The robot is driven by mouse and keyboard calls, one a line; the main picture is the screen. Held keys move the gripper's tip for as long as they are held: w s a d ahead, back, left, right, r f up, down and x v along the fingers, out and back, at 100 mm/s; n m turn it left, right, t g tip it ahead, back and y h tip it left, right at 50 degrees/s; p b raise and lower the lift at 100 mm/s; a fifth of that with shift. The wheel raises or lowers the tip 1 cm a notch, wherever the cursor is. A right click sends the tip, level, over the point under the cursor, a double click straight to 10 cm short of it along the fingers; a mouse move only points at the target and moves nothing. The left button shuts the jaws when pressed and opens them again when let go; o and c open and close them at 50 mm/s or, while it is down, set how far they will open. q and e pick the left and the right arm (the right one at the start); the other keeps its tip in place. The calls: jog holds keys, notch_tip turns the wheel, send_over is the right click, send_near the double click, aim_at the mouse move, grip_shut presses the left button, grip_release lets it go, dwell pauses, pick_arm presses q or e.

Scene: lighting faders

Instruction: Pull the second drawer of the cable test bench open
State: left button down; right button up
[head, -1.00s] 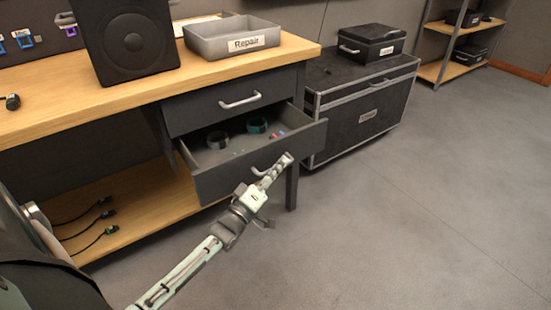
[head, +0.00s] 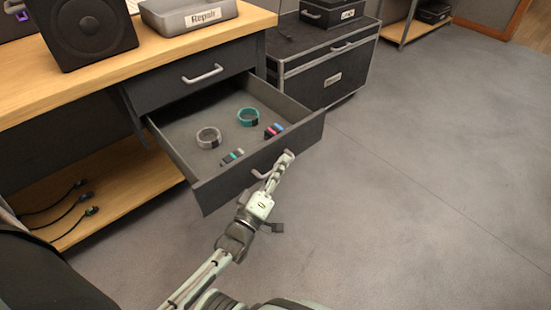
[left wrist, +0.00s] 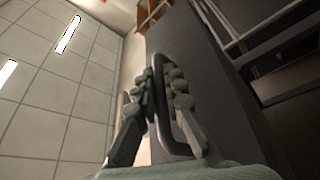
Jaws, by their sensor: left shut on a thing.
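The cable test bench (head: 90,88) has a wooden top and dark drawers at the left of the head view. Its second drawer (head: 235,178) stands well open, with coiled cables and small coloured items inside. My left gripper (head: 281,166) is at the drawer's front and shut on its handle (head: 262,174). In the left wrist view the gripper fingers (left wrist: 160,105) close around the dark handle bar (left wrist: 158,95) against the grey drawer front (left wrist: 220,100). The upper drawer (head: 190,85) is closed. My right gripper is not in view.
A black flight case (head: 320,80) stands right of the bench, close to the open drawer. A speaker (head: 85,35) and a grey Repair tray (head: 190,17) are on the bench top. Cables lie on the lower shelf (head: 120,190). The floor at right is clear.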

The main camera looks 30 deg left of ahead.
pick_arm(q)
jog(key=shift+s+d, duration=0.1)
dwell(0.3)
jog(key=c, duration=1.9)
grip_release()
